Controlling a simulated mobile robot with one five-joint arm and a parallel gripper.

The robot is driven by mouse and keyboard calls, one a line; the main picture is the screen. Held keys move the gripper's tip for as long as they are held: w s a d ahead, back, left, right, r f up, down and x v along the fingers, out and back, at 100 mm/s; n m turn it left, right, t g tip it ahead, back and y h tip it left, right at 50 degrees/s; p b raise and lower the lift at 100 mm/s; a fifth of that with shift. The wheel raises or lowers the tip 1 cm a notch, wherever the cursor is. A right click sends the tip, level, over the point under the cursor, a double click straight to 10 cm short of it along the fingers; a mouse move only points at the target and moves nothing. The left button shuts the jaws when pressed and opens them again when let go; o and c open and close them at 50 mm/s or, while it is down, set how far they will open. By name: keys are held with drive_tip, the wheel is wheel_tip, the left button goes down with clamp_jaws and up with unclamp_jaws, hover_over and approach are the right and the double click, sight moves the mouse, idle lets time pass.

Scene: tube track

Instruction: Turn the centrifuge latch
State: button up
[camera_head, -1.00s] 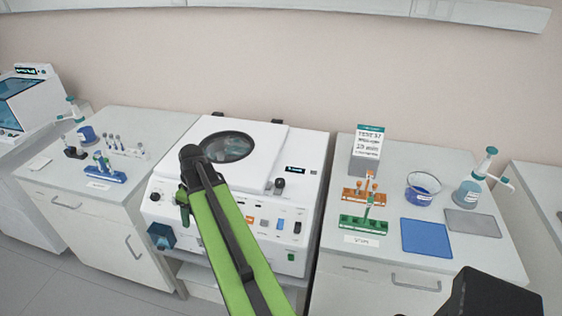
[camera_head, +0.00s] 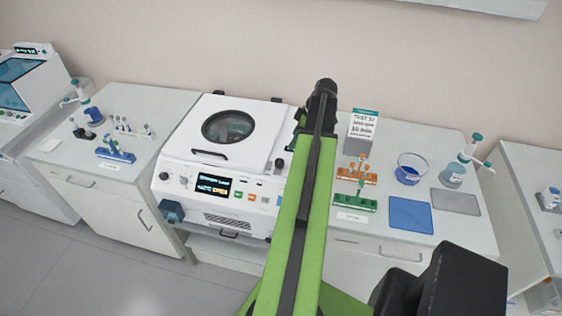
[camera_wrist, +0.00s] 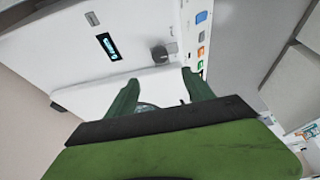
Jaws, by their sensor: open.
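The white centrifuge (camera_head: 178,150) stands between two benches, its lid (camera_head: 250,115) with a round dark window down. A dark knob, which looks like the latch (camera_head: 279,163), sits on its top at the right, beside my arm. In the wrist view the latch (camera_wrist: 159,54) is beyond the gap between my fingertips, closer to the right finger. My gripper (camera_wrist: 158,84) is open, with two dark green fingers apart and nothing between them. The fingers are not seen touching the latch. In the head view my arm hides the centrifuge's right side and most of the gripper.
The right bench holds an orange rack (camera_head: 357,178), a green rack (camera_head: 372,203), a sign block (camera_head: 361,132), a beaker (camera_head: 408,172) and a blue mat (camera_head: 410,214). The left bench holds a blue rack (camera_head: 115,156). Space above the lid is clear.

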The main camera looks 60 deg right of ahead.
sight(279, 161)
drive_tip(key=b+x, duration=1.3)
drive_tip(key=x, duration=0.2)
drive_tip(key=shift+f, duration=0.2)
drive_tip(key=shift+r, duration=0.1)
